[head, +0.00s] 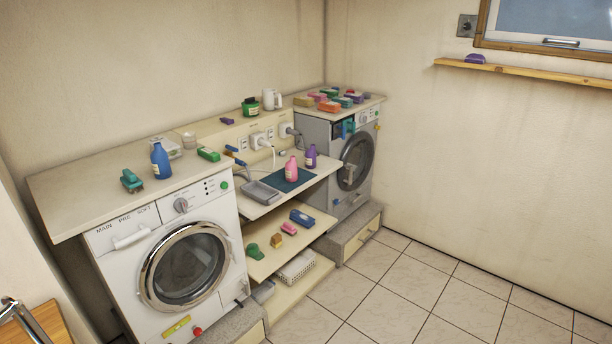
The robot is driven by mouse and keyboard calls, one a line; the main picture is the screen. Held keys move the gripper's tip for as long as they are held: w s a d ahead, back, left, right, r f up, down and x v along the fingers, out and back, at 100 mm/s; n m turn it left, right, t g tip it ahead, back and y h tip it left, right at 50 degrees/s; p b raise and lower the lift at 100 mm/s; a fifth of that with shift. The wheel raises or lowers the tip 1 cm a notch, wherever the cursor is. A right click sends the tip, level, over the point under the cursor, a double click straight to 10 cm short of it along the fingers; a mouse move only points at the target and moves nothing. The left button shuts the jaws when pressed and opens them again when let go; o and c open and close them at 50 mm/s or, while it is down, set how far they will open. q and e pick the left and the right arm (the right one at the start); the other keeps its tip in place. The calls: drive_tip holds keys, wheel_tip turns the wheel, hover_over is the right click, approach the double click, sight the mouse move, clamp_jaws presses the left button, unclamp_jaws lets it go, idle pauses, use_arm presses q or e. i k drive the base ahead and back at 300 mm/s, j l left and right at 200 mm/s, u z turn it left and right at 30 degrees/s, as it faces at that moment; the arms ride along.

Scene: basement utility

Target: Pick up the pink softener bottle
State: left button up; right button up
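The pink softener bottle (291,169) stands upright on a dark teal mat (273,181) on the middle shelf between the two washing machines. A purple bottle (311,156) stands just behind it to the right, close beside it. No gripper is clearly visible in the head view. A dark and metallic part shows at the bottom left corner, and I cannot tell what it is.
A white washer (216,211) stands left and a grey washer (325,145) right. A blue bottle (160,161) stands on the left counter. A grey tray (260,193) lies left of the mat. Lower shelves hold small items. The tiled floor (408,285) in front is clear.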

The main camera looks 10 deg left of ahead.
sight(291, 166)
drive_tip(key=i+l+u, duration=0.15)
drive_tip(key=i+u, duration=0.3)
drive_tip(key=i, duration=0.15)
drive_tip(key=i+l+u, duration=0.1)
drive_tip(key=u, duration=0.35)
drive_tip(key=i+l+u, duration=0.15)
drive_tip(key=u, duration=0.3)
drive_tip(key=i+l+u, duration=0.15)
drive_tip(key=u, duration=0.3)
drive_tip(key=l+u, duration=0.3)
drive_tip(key=u, duration=0.15)
